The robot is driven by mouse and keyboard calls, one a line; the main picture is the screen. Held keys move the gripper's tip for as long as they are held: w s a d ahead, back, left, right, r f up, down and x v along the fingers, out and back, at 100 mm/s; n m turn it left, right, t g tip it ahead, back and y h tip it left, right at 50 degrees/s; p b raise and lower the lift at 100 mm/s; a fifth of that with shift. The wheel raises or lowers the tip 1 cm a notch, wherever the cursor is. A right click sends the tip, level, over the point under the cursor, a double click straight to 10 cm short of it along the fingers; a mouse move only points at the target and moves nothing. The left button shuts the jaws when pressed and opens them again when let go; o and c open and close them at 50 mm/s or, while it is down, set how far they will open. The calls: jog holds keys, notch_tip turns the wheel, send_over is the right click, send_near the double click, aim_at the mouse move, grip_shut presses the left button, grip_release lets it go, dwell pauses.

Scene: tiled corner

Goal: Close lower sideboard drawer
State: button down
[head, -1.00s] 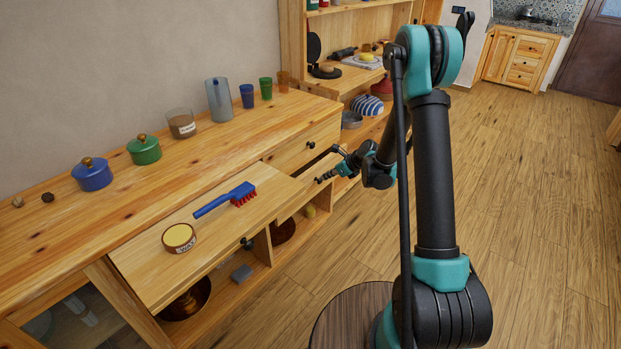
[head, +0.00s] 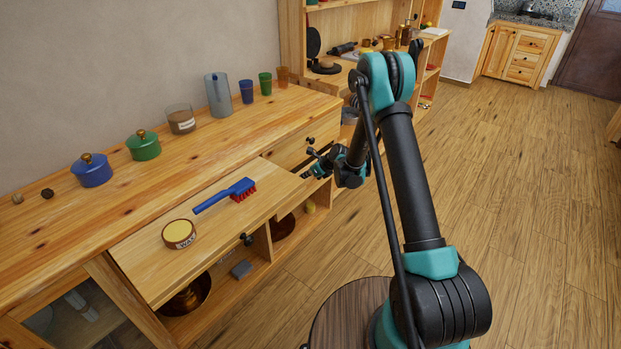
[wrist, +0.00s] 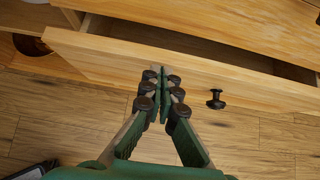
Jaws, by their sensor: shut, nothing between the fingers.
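The lower sideboard drawer (wrist: 260,88) is partly open in the wrist view. A dark gap shows behind its pale wooden front. Its black knob (wrist: 215,99) is right of my gripper (wrist: 160,74). My gripper is shut and empty, with its fingertips at the drawer front, left of the knob; they look to be against the wood. In the head view my gripper (head: 306,175) is at the right part of the sideboard (head: 130,205), below the upper drawer (head: 292,152).
A pulled-out wooden board (head: 205,240) holds a wax tin (head: 179,234) and a blue brush (head: 225,195) close by. Pots, jars and cups stand on the sideboard top. A shelf unit (head: 292,40) stands behind. The floor (head: 510,200) at the right is clear.

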aim_at(297, 174)
jog(key=shift+w+a, duration=0.15)
jog(key=shift+a, duration=0.05)
jog(key=shift+w+a, duration=0.75)
jog(key=shift+a, duration=0.3)
jog(key=shift+d, duration=0.1)
